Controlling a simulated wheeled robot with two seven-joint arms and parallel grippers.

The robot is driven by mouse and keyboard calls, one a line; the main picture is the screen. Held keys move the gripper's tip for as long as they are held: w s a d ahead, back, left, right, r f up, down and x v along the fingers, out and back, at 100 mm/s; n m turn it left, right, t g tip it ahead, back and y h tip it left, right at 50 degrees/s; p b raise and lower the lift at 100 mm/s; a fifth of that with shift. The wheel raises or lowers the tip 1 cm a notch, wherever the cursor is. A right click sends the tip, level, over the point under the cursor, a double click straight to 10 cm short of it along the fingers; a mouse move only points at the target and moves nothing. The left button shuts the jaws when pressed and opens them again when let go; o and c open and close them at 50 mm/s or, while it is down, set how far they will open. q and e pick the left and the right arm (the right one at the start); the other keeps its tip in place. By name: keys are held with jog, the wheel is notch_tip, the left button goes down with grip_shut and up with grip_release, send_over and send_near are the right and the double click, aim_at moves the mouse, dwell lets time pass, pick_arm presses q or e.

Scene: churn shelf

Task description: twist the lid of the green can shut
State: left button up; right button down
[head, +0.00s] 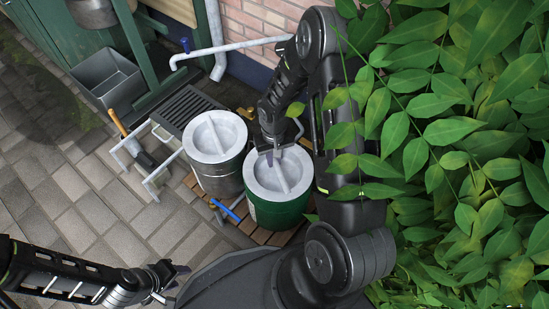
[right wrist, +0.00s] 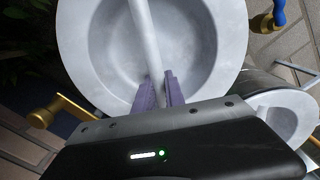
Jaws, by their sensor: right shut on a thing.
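The green can (head: 278,216) stands on wooden slats, with a pale grey round lid (head: 262,183) on its top. A straight raised bar crosses the recessed lid. My right gripper (head: 270,157) reaches down onto the lid from behind. In the right wrist view its two purple fingers (right wrist: 158,92) are shut on the near end of the lid's bar (right wrist: 146,40). The lid looks level on the can; whether it is fully tight I cannot tell. My left gripper (head: 173,281) is open and empty at lower left, away from the can.
A metal can with a similar grey lid (head: 214,137) stands close left of the green can. A blue-handled tap (head: 228,208) is in front. A grey bin (head: 107,79) and a drain grate (head: 187,108) lie beyond.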

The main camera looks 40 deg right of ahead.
jog(key=shift+a+n, duration=0.1)
jog(key=shift+n, duration=0.3)
jog(key=c, duration=1.3)
grip_release()
notch_tip(320, 180, up, 7)
jog(key=p, duration=0.2)
jog(key=shift+w+f+p, duration=0.1)
jog(key=shift+p, duration=0.25)
jog(key=shift+r, duration=0.5)
